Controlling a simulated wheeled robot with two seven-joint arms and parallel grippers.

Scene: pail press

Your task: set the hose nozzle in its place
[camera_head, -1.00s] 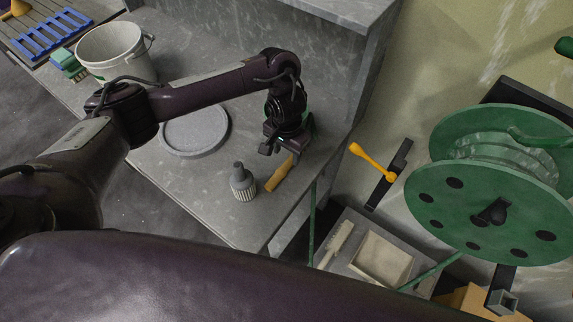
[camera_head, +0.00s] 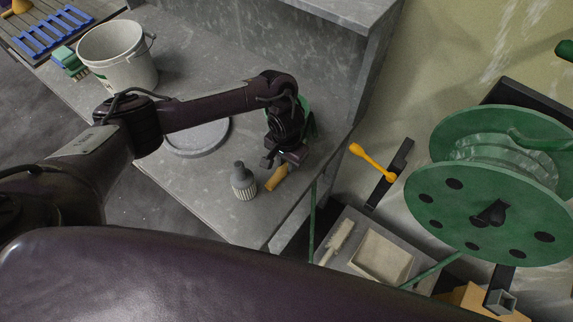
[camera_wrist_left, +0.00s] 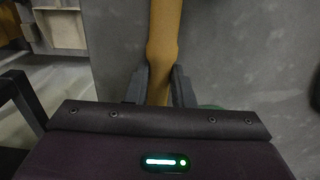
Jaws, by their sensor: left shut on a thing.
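The gripper hides the rod's far end. The green hose (camera_head: 313,215) hangs at the bench edge, and some green shows behind my wrist. A small square grey open socket (camera_head: 502,300) sits at lower right. My right gripper is not in view.
A large green hose reel (camera_head: 455,225) stands at right by a yellow-handled lever (camera_head: 370,160). A shallow beige tray (camera_head: 381,257) sits below the bench edge. On the bench are a round grey disc (camera_head: 205,145) and a white pail (camera_head: 117,58).

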